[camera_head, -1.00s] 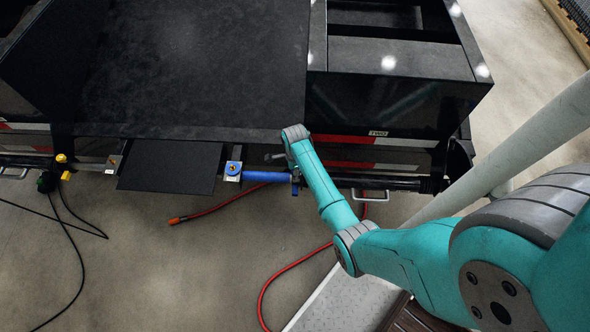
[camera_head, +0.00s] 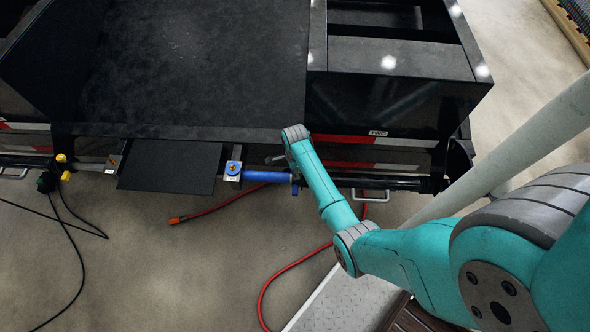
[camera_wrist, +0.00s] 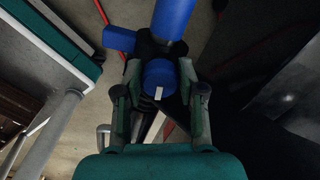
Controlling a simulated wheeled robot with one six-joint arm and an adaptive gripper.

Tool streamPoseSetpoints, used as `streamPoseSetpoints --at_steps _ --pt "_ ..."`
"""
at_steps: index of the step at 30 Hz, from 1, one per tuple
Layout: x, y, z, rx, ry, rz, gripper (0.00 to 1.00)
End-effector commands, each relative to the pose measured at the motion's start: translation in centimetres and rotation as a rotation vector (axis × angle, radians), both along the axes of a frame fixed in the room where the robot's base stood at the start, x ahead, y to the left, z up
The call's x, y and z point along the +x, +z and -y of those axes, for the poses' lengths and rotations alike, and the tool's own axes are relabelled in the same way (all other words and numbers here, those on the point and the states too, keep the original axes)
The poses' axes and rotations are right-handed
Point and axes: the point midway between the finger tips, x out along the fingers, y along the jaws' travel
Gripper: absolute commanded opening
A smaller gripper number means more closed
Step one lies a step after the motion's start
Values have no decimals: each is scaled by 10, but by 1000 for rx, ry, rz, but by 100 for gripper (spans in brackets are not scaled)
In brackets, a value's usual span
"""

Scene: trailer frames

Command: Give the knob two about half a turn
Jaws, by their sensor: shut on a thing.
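A blue round knob (camera_wrist: 160,74) with a white mark on its face is in the wrist view. The white mark lies at the knob's lower edge, pointing down toward my gripper's base. My gripper (camera_wrist: 160,68) is shut on the knob, with one finger on its left and one on its right. In the head view, a label reading TWO (camera_head: 378,133) sits on the trailer frame, right of my wrist. The knob and my fingers cannot be made out clearly there, as my arm covers that spot.
A blue cylinder (camera_wrist: 172,18) and a blue block (camera_wrist: 119,39) lie just beyond the knob. The black trailer frame (camera_head: 200,60) fills the upper head view. A red hose (camera_head: 282,272) and a black cable (camera_head: 82,270) lie on the floor.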

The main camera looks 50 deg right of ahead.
Motion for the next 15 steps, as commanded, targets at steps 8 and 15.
streamPoseSetpoints --at_steps 8,15 --pt "0 0 0 0 -1 0 64" --pt "0 4 0 -1 -1 1 64"
